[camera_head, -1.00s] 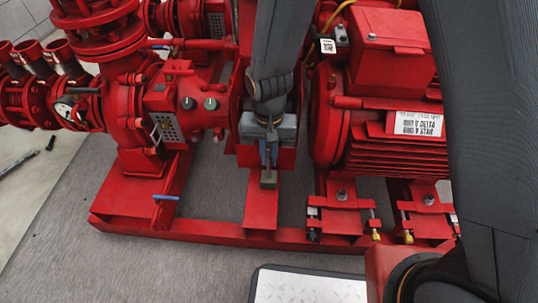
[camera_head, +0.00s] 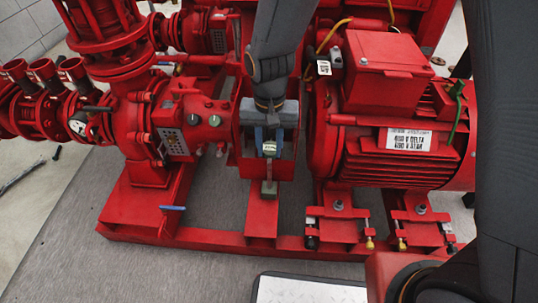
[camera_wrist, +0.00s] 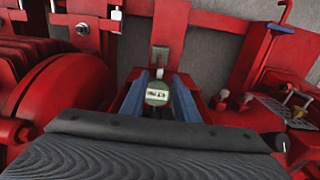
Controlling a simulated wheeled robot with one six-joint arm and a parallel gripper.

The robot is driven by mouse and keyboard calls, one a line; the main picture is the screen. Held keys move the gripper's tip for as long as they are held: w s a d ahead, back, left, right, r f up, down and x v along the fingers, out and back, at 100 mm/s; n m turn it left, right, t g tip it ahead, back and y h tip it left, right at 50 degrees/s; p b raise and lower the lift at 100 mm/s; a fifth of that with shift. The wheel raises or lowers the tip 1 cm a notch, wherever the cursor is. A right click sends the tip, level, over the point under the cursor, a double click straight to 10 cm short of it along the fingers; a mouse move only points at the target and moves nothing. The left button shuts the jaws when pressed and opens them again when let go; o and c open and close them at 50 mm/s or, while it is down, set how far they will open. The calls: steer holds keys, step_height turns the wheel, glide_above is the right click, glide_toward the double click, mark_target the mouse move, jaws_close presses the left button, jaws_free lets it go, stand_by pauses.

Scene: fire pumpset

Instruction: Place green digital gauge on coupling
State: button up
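The green digital gauge (camera_head: 270,148) has a small pale display and sits low between my fingers inside the red guard. It also shows in the wrist view (camera_wrist: 157,94). My gripper (camera_head: 269,140) points down into the guard between pump and motor. Its two blue fingers (camera_wrist: 159,88) stand apart, one on each side of the gauge, with visible gaps. The gripper is open around the gauge. The coupling is mostly hidden by my gripper and the guard, so I cannot tell exactly how the gauge rests on it.
The red motor (camera_head: 400,125) stands close on the right and the red pump (camera_head: 140,110) on the left. A small grey-green block (camera_head: 269,188) is just in front of the guard. Red base rails (camera_head: 230,240) run along the front. Grey floor is open at the front left.

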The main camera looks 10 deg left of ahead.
step_height(320, 180, up, 3)
steer(key=shift+f+p, duration=0.15)
steer(key=shift+p, duration=0.2)
steer(key=s+d+r+n, duration=0.2)
steer(key=s+r, duration=0.5)
steer(key=s, duration=0.1)
steer(key=s+d+r+n+y, duration=0.1)
steer(key=s+d+r+n, duration=0.2)
steer(key=s+r, duration=0.5)
steer(key=shift+s+n, duration=0.3)
steer(key=shift+s, duration=0.1)
steer(key=shift+d+r, duration=0.15)
steer(key=shift+r, duration=0.05)
steer(key=d+r+m+p, duration=0.3)
steer(key=d+r+p, duration=0.7)
steer(key=r+p, duration=0.3)
steer(key=d+r+m+h+p, duration=0.1)
steer(key=d+r+m+p, duration=0.2)
steer(key=d+r+p, duration=0.7)
step_height(320, 180, up, 3)
steer(key=p, duration=0.9)
steer(key=shift+s+d, duration=0.15)
steer(key=shift+d, duration=0.15)
